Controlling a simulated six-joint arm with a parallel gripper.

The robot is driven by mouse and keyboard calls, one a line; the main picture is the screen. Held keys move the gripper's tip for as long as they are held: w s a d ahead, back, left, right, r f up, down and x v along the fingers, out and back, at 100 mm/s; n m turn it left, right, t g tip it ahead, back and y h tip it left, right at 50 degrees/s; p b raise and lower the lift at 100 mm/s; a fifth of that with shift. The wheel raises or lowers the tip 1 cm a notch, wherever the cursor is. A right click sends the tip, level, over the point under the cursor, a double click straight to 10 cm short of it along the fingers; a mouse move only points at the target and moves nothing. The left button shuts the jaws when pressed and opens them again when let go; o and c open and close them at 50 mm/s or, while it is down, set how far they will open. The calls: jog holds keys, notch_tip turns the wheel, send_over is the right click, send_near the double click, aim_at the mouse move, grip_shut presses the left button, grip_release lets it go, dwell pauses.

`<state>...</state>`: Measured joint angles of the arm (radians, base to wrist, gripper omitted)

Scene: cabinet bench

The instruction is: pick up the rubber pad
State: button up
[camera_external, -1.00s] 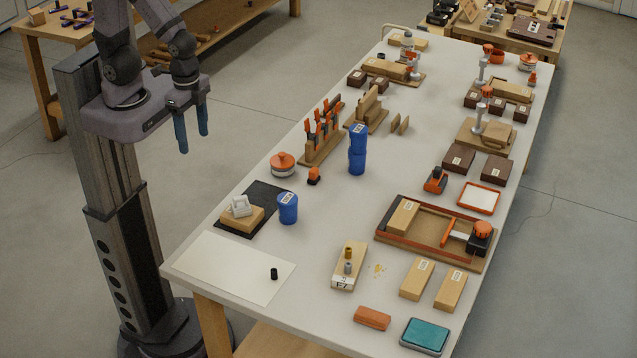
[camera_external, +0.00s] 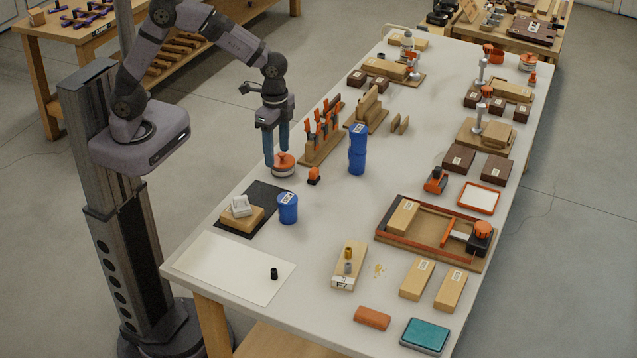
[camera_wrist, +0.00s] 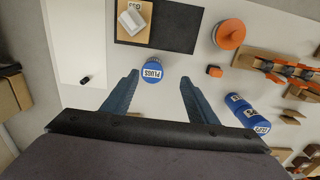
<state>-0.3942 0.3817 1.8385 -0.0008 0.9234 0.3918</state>
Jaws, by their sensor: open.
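No piece is clearly marked as the rubber pad. A flat black mat (camera_external: 262,198) lies near the left table edge, with a wooden block (camera_external: 236,219) and a pale grey piece (camera_external: 240,206) on it. The mat also shows at the top of the wrist view (camera_wrist: 178,28). A small black cylinder (camera_external: 274,274) stands on the white sheet; it also shows in the wrist view (camera_wrist: 86,79). My gripper (camera_external: 277,160) is open, pointing down above the left table side. In the wrist view, the blue PLUGS tub (camera_wrist: 151,72) appears between its fingertips (camera_wrist: 159,74).
An orange-topped round tin (camera_external: 284,168) is behind or below my fingers. The clamp rack (camera_external: 322,140) and stacked blue tubs (camera_external: 357,155) stand to the right. A white sheet (camera_external: 220,258) covers the front left corner. The table's middle strip is mostly clear.

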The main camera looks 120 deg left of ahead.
jog(key=b, duration=0.7)
send_over(314, 170)
jog(key=f, duration=1.1)
jog(key=shift+w+d+f, duration=0.1)
jog(key=shift+d+f, duration=0.1)
jog(key=shift+a+f, duration=0.1)
jog(key=shift+a, duration=0.2)
jog(key=shift+f+p, duration=1.55)
jog(key=shift+f, duration=2.05)
jog(key=c, duration=1.1)
